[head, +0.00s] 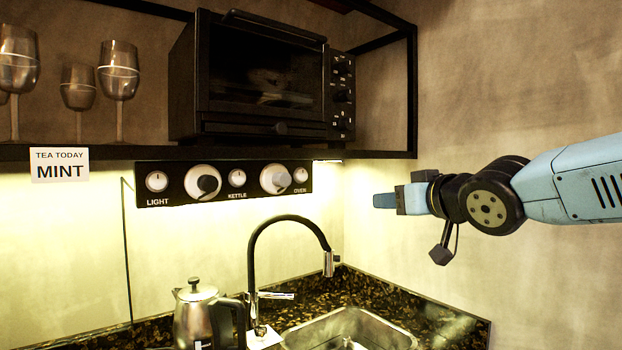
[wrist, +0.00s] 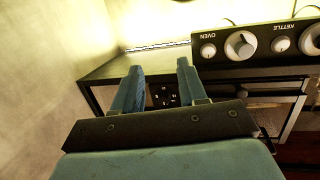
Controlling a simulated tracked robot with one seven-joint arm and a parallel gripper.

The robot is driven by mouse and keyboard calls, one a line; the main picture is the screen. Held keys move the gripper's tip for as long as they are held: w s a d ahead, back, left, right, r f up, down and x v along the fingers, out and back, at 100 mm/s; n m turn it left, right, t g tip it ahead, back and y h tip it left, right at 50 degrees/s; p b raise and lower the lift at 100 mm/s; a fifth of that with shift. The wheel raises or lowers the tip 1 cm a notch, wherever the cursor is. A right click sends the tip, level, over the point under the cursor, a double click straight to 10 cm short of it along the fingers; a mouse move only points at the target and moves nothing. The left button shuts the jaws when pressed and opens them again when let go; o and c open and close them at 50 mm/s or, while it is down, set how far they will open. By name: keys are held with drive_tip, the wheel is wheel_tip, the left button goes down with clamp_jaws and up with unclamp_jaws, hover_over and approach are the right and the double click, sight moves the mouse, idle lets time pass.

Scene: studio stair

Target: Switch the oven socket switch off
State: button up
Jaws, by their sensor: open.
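The oven socket switch (head: 300,175) is a small round white knob at the right end of a black panel (head: 218,193) under the shelf, marked OVEN. Its exact setting is too small to tell. It also shows in the wrist view (wrist: 208,50), where the picture is upside down. The oven socket (head: 275,180) beside it holds a grey plug. My gripper (head: 384,201) is open and empty, to the right of the panel and apart from it. In the wrist view its two blue fingers (wrist: 159,67) point toward the shelf and wall, with the oven switch off to their right.
A black toaster oven (head: 265,82) and several glasses (head: 118,70) stand on the shelf (head: 380,154) above the panel. The kettle switch (head: 237,177) and light switch (head: 156,181) share the panel. Below are a tall black tap (head: 252,240), a steel kettle (head: 195,315) and a sink (head: 350,325).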

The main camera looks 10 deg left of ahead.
sight(303, 176)
drive_tip(key=s+a+r+n+g+y, duration=0.15)
drive_tip(key=a+r+y, duration=0.25)
drive_tip(key=a, duration=0.4)
drive_tip(key=shift+n, duration=0.55)
drive_tip(key=x, duration=1.3)
drive_tip(key=shift+w+f, duration=0.25)
drive_tip(key=shift+w, duration=0.1)
